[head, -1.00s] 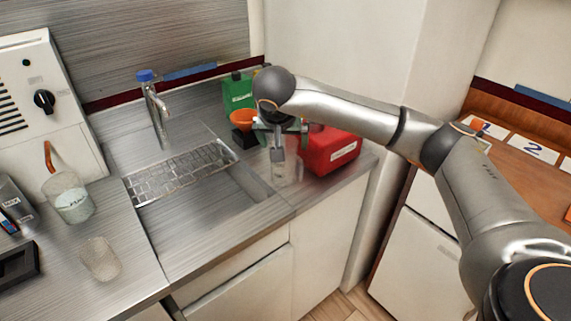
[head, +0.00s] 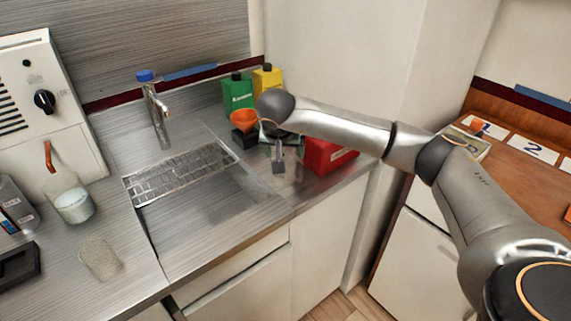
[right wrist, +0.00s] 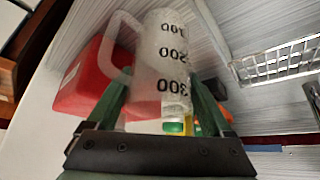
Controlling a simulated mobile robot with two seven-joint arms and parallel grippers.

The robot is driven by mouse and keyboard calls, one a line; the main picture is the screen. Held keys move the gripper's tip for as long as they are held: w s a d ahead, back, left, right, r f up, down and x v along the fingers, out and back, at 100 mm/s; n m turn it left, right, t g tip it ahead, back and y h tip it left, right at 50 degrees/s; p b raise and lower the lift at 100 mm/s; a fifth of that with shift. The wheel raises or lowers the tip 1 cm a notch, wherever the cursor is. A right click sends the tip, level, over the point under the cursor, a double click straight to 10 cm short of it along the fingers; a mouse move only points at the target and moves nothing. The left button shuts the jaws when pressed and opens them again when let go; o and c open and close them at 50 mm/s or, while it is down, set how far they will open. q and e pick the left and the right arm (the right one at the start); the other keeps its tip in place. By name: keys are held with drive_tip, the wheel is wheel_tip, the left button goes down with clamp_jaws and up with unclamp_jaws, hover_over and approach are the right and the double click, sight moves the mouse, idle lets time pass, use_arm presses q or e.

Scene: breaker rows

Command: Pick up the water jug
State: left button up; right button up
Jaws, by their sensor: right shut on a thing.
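A clear jug with printed volume marks and a handle (right wrist: 165,45) stands between the two green fingers of my right gripper (right wrist: 160,80) in the right wrist view. The gripper is shut on it. In the head view my right gripper (head: 279,160) is at the counter's right end. The jug shows there only faintly (head: 293,174), partly hidden by the gripper. I cannot tell whether its base touches the counter. My left gripper is not in view.
A red can (head: 325,156) is right beside the gripper. Green (head: 238,93) and yellow (head: 267,77) cans and an orange funnel (head: 243,119) are behind it. The sink grid (head: 180,172) and tap (head: 157,115) are left.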

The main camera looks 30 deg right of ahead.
drive_tip(key=c, duration=0.6)
drive_tip(key=shift+r, duration=0.1)
